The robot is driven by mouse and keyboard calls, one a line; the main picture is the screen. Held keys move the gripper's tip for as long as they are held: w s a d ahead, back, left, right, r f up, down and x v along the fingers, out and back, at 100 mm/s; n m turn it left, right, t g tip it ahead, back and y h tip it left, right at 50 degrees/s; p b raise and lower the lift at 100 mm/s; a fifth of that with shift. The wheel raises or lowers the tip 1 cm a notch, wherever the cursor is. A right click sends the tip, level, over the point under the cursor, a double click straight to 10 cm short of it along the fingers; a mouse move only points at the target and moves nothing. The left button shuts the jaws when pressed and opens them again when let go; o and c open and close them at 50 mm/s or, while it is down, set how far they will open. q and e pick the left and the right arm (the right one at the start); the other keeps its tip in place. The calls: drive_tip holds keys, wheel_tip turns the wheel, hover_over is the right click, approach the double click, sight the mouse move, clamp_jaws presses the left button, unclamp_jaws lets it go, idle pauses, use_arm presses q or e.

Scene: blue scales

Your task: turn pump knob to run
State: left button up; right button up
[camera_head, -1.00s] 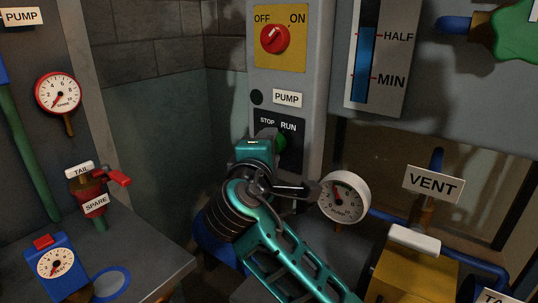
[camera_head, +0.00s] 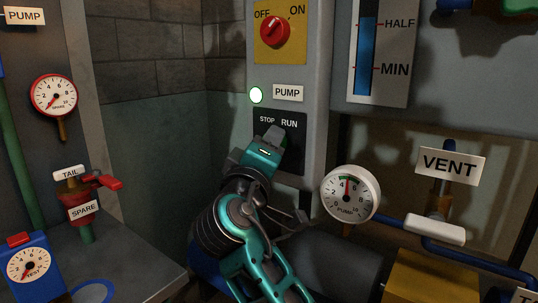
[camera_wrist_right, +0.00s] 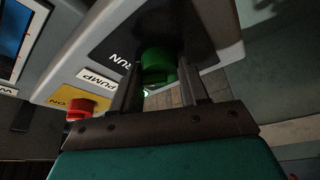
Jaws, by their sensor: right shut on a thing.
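The green pump knob (camera_wrist_right: 158,66) sits on the black STOP/RUN plate (camera_head: 291,160). Which way the knob points is hidden. The lamp (camera_head: 256,95) beside the PUMP label (camera_head: 288,93) glows white-green. The pump gauge (camera_head: 350,192) has its needle pointing about straight up. My left gripper is not in view.
A red OFF/ON knob (camera_head: 275,32) on a yellow plate sits above the pump knob. A VENT label (camera_head: 450,165) and blue pipe (camera_head: 480,260) are at right. A bench with small gauges and a red valve (camera_head: 84,200) is at left.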

idle(0.3)
drive_tip(key=o, duration=1)
drive_tip(key=shift+o, duration=0.2)
